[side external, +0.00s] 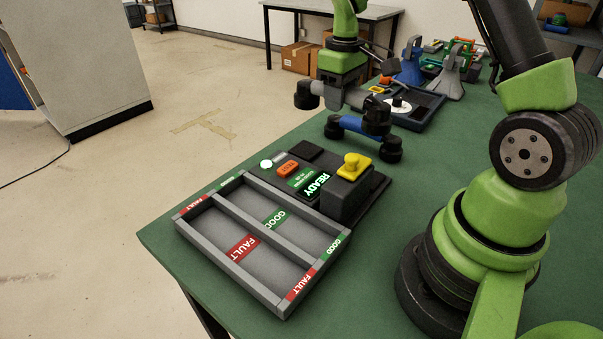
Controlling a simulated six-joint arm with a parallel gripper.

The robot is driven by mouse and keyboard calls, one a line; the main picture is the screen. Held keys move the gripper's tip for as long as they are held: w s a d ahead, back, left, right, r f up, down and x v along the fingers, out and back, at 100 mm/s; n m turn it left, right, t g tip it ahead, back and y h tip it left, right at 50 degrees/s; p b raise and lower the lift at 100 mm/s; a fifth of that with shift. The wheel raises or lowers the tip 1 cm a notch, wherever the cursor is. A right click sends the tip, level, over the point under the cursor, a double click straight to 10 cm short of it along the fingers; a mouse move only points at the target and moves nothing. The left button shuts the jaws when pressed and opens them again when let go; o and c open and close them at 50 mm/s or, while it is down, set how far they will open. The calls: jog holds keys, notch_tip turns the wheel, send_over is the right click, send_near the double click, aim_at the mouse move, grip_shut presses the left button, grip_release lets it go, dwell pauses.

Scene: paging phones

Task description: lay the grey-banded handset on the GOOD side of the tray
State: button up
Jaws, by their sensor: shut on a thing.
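The grey-banded handset (330,95) has a grey middle and black round ends. My gripper (345,86) is shut on it and holds it above the table, beyond the panel. The jaws' contact is small and partly hidden. A blue-banded handset (352,125) with black ends is just below and in front of it, seemingly on the table. The grey tray (287,234) lies at the near left, well apart from my gripper. Its compartment labelled GOOD (275,219) is nearer the panel; its compartment labelled FAULT (243,247) is on the outer side. Both are empty.
A dark panel (372,199) beside the tray carries a READY display (318,184), an orange button (288,169) and a yellow knob (352,164). A dark tray with a white disc (398,107) and several stands are farther back. Green table is clear right of the panel.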

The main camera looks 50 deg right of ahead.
jog(key=r, duration=0.2)
jog(key=a+r, duration=0.1)
jog(key=shift+w+r, duration=0.15)
jog(key=shift+r, duration=0.25)
jog(key=a, duration=1.9)
jog(key=f, duration=1.1)
jog(key=shift+s+a+f, duration=0.15)
jog(key=shift+s+f, duration=0.05)
jog(key=shift+f, duration=2.5)
jog(key=shift+f, duration=0.15)
jog(key=o, duration=1.1)
jog(key=shift+c, duration=0.2)
